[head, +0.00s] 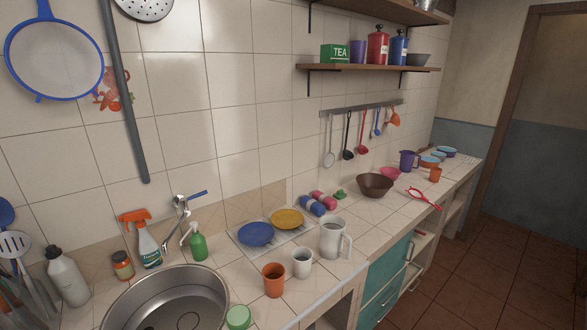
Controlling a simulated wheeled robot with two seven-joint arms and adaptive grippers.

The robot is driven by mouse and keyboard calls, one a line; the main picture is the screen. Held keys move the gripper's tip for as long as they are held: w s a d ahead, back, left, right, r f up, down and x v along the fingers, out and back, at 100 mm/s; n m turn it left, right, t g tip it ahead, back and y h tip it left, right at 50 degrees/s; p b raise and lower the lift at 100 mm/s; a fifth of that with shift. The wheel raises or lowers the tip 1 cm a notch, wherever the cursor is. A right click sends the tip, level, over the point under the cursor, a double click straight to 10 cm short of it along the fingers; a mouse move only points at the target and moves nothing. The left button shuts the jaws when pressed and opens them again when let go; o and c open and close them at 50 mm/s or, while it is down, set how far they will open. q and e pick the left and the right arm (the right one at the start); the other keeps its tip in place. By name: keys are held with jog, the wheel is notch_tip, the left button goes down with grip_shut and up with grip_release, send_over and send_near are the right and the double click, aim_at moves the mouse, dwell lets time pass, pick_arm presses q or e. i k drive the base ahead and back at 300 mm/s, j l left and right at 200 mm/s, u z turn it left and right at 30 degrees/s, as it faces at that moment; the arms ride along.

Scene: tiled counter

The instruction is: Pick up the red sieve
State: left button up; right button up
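The red sieve (417,192) lies on the tiled counter (345,205) in the right half of the head view, close to the counter's front edge. It looks small, with a round rim at the left and a thin handle stretching right toward the edge. Its mesh is too small to make out. Neither of my grippers shows in this view.
A dark brown bowl (374,185) stands just left of the sieve, with a pink bowl (390,173) behind. An orange cup (435,174) and purple jug (407,160) stand beyond. A white pitcher (331,238) is nearer. A teal drawer front (385,280) lies below.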

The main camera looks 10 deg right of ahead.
aim_at(415, 193)
jog(key=l, duration=0.6)
jog(key=i+l, duration=0.1)
jog(key=l, duration=0.55)
jog(key=i+l, duration=0.1)
jog(key=l, duration=0.25)
jog(key=i+l+u, duration=0.1)
jog(key=l, duration=0.25)
jog(key=i+l, duration=0.15)
jog(key=l, duration=0.25)
jog(key=i+l, duration=0.15)
jog(key=l, duration=0.2)
jog(key=i+l, duration=0.1)
jog(key=l, duration=0.25)
jog(key=i+l, duration=0.15)
jog(key=l, duration=0.25)
jog(key=i+l+u, duration=0.1)
jog(key=l, duration=0.25)
jog(key=i+l, duration=0.15)
jog(key=l, duration=0.2)
jog(key=i+l, duration=0.15)
jog(key=l, duration=0.2)
jog(key=i+l, duration=0.1)
jog(key=l, duration=0.3)
jog(key=u, duration=0.05)
